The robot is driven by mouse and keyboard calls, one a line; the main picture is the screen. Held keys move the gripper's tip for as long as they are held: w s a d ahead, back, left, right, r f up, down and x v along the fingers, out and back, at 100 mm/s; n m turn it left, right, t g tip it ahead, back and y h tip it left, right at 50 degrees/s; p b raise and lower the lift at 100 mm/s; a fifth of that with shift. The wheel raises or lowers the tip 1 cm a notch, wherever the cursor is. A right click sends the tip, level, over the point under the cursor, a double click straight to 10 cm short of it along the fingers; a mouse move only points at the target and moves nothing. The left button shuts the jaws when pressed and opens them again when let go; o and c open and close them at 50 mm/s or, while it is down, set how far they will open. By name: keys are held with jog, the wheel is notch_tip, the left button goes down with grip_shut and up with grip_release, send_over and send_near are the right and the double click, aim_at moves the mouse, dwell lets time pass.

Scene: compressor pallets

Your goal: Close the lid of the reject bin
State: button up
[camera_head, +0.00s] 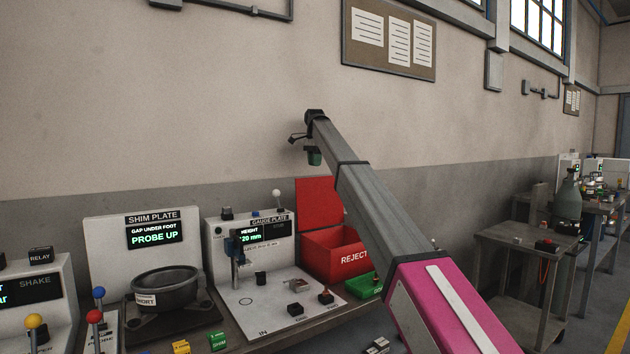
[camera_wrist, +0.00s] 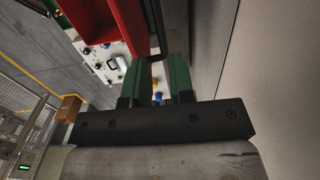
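The red reject bin (camera_head: 335,255) stands at the back of the bench against the wall in the head view. Its red lid (camera_head: 318,200) is open, standing upright at the back of the bin. My gripper (camera_head: 314,160) hangs above the lid's top edge, apparently apart from it. In the wrist view its two green fingers (camera_wrist: 157,65) are spread with a gap and nothing between them. Red surfaces of the bin and lid (camera_wrist: 128,28) show just beyond the fingers, and I cannot tell the exact distance.
A white gauge plate station (camera_head: 265,290) stands left of the bin, with a black pot (camera_head: 165,287) farther left. A green tray (camera_head: 362,286) sits in front of the bin. The wall (camera_head: 150,100) is close behind. A grey trolley (camera_head: 510,240) stands to the right.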

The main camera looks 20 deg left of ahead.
aim_at(315, 179)
notch_tip(315, 179, down, 8)
jog(key=shift+r, duration=0.25)
grip_shut()
